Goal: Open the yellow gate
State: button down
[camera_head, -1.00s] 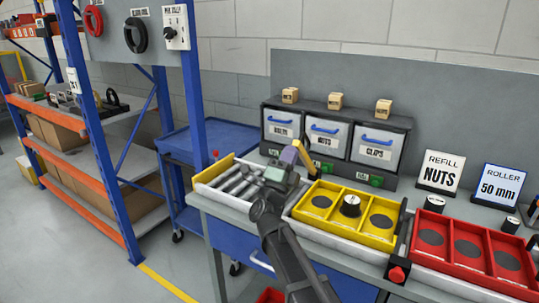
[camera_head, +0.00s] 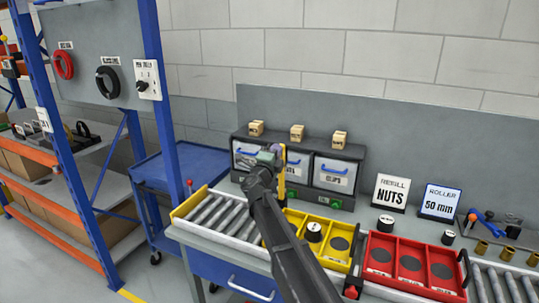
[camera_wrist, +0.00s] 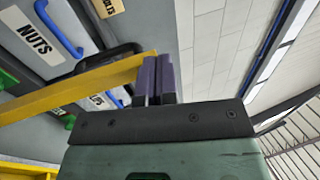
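The yellow gate appears as a yellow bar (camera_head: 282,168) standing upright beside my gripper (camera_head: 271,152), near the left end of the yellow tray. In the wrist view the yellow bar (camera_wrist: 80,90) runs in from the left and reaches the left fingertip. My gripper's two purple fingertips (camera_wrist: 159,78) are close together, with only a thin dark gap. The bar does not show between them; it seems to lie against or behind the left finger, and I cannot tell whether they touch. My arm hides the gate's lower part.
A roller conveyor (camera_head: 219,216) lies left of my arm. The yellow tray (camera_head: 341,262) and red tray (camera_head: 396,283) lie to the right. Grey bins (camera_head: 335,174) stand behind the gripper. A REFILL NUTS sign (camera_head: 391,192) stands right of them. A blue cart (camera_head: 178,163) is at left.

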jog(key=shift+w+d, duration=0.1)
jog(key=shift+w, duration=0.1)
jog(key=shift+s, duration=0.1)
jog(key=s+a, duration=0.5)
jog(key=s, duration=0.8)
jog(key=shift+f, duration=0.15)
